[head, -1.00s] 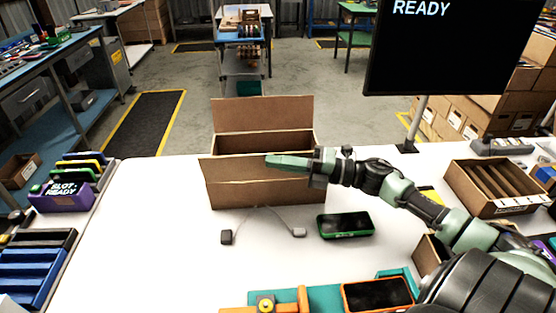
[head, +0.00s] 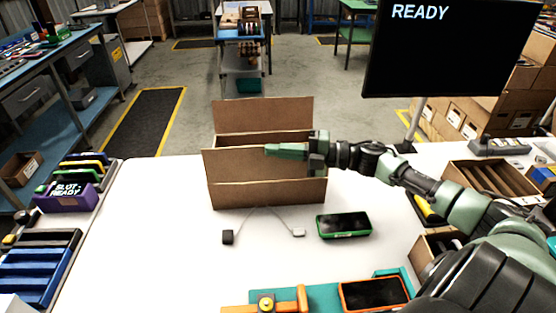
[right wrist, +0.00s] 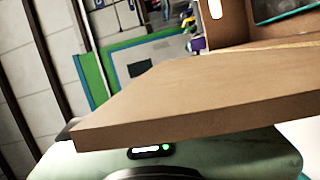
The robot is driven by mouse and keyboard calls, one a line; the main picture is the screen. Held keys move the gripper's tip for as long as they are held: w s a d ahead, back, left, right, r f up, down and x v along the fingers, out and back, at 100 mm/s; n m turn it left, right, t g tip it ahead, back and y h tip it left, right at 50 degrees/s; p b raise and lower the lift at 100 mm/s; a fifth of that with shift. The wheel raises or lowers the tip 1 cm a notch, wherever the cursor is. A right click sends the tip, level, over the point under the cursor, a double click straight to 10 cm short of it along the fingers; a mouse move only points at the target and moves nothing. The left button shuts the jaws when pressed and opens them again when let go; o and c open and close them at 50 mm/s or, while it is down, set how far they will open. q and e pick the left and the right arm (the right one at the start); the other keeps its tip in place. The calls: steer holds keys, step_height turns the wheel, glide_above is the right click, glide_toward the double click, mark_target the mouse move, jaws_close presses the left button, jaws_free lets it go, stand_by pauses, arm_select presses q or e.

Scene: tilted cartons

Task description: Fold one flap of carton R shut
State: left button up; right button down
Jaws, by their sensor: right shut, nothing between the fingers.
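An open brown carton (head: 267,193) stands at the back middle of the white table; no R mark is readable. Its far flap (head: 263,113) stands up behind the opening. Its near flap (head: 232,165) rises from the near wall, tilted. My right gripper (head: 270,149) is shut and empty, its fingers pointing left across the upper part of the near flap, on the near side. In the right wrist view a brown cardboard panel (right wrist: 200,100) crosses just above the pale green gripper; whether they touch is unclear. My left gripper is not in view.
A green-framed phone (head: 343,225) and a cable with small grey ends (head: 228,237) lie in front of the carton. An orange and teal fixture (head: 310,298) is at the near edge. A divided carton (head: 488,180) and monitor (head: 450,50) stand right.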

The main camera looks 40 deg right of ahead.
arm_select(q)
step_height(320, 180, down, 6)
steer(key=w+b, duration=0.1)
steer(key=b, duration=0.5)
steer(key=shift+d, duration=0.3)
arm_select(e)
steer(key=shift+w+d+f+m+g, duration=0.75)
steer(key=shift+w+d+f+m, duration=0.35)
steer(key=shift+w+f+m, duration=0.85)
steer(key=shift+w+d+f+m+g, duration=0.8)
steer(key=shift+w+d+f+m, duration=0.6)
steer(key=shift+m, duration=1.05)
steer(key=shift+w+d+f+m+g, duration=0.75)
steer(key=shift+w+f+m, duration=0.6)
steer(key=shift+w+m, duration=0.75)
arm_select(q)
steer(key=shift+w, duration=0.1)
arm_select(e)
steer(key=shift+s, duration=0.15)
